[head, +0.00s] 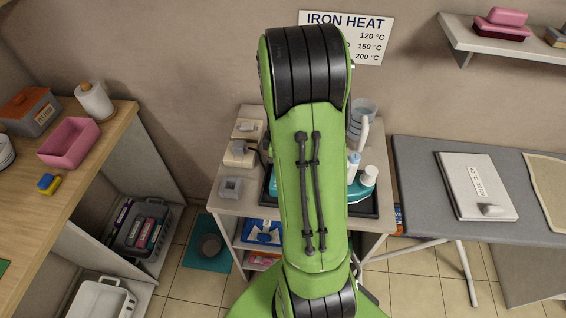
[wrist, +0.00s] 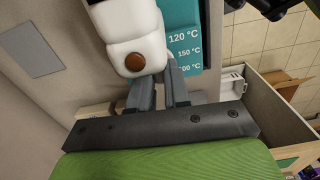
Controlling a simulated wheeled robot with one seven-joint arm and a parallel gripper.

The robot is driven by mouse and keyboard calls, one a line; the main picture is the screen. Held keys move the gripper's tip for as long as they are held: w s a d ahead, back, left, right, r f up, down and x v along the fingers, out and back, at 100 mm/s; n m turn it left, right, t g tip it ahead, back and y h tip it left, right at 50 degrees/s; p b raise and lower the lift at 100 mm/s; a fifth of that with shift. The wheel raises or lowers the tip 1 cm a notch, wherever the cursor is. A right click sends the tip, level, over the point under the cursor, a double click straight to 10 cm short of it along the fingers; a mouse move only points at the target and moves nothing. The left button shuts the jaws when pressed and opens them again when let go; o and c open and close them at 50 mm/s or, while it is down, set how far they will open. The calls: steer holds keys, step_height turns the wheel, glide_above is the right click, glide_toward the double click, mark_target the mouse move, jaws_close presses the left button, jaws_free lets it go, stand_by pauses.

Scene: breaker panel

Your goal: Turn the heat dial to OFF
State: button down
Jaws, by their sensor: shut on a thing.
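In the wrist view a white body with a round brown spot (wrist: 135,62) and a teal plate (wrist: 182,18) marked 120 °C, 150 °C and a partly covered 200 °C lie ahead of my gripper (wrist: 161,76). My two dark fingers are close together beside the marks, below the white body, their tips partly covered by it. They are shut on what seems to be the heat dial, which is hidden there. I cannot read its setting. In the head view my green arm covers my gripper and the dial; white and teal parts (head: 369,176) show beside it.
A sign (head: 368,52) headed IRON HEAT hangs behind. An ironing board (head: 420,190) is at right, a wooden counter (head: 95,160) at left.

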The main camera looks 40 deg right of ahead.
steer(key=shift+n, duration=0.5)
steer(key=c, duration=1.4)
jaws_free()
steer(key=shift+o, duration=0.2)
steer(key=shift+r, duration=0.1)
step_height(320, 180, up, 16)
steer(key=p, duration=0.2)
steer(key=shift+f+p, duration=0.2)
steer(key=shift+p, duration=0.15)
